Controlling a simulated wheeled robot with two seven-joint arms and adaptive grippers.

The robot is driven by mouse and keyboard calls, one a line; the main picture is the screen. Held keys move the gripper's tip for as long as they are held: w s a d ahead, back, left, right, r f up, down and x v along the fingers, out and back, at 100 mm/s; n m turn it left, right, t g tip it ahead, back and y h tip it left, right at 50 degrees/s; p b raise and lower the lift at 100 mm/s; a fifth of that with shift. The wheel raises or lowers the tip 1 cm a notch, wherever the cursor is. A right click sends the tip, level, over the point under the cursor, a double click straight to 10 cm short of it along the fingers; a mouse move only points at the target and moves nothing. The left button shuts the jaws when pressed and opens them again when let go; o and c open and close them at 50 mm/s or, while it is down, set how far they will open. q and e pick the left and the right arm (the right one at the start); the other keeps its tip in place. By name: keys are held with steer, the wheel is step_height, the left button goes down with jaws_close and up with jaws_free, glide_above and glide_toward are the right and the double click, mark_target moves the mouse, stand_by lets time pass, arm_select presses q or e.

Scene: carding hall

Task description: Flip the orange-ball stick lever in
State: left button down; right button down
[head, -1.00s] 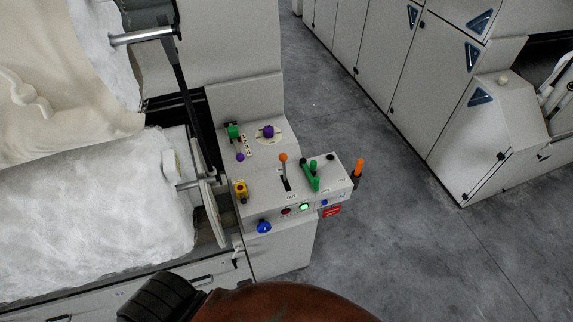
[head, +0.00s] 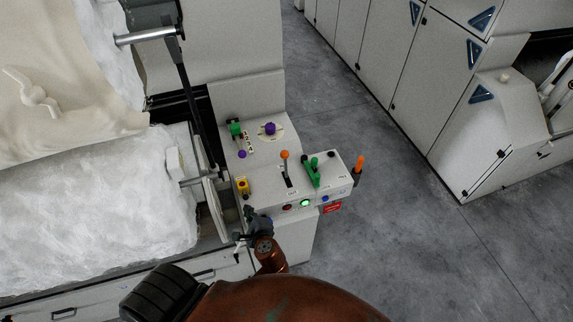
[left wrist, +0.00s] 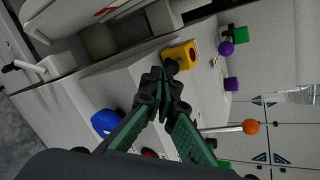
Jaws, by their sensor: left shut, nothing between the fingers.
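The orange-ball stick lever (head: 285,155) stands up from a slot on the sloped top of the control panel (head: 266,203). In the left wrist view the orange ball (left wrist: 251,127) is at the right, with its pale stick pointing right, apart from my fingers. My left gripper (head: 256,218) is at the front left edge of the panel, below and left of the lever. In the left wrist view its dark fingers (left wrist: 165,88) are together and empty. They appear near the yellow block with a black knob (left wrist: 179,59); contact cannot be told. My right gripper is not in view.
Green levers (head: 313,172) stand just right of the orange-ball lever, and an orange handle (head: 359,164) at the panel's right end. Purple knobs (head: 270,128) are behind. A blue knob (left wrist: 104,122) is near my fingers. White fibre (head: 95,215) lies at left; open floor at right.

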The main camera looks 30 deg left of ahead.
arm_select(q)
steer(key=w+d+r+m+t+y, duration=0.1)
steer(key=w+d+r+m+t, duration=0.35)
steer(key=w+m, duration=0.2)
steer(key=m+t, duration=0.3)
steer(key=m, duration=0.5)
glide_toward(286, 158)
steer(key=shift+n, duration=0.25)
steer(key=p+x, duration=0.2)
steer(key=x, duration=0.4)
steer(key=shift+w+a, duration=0.25)
steer(key=shift+a, duration=0.1)
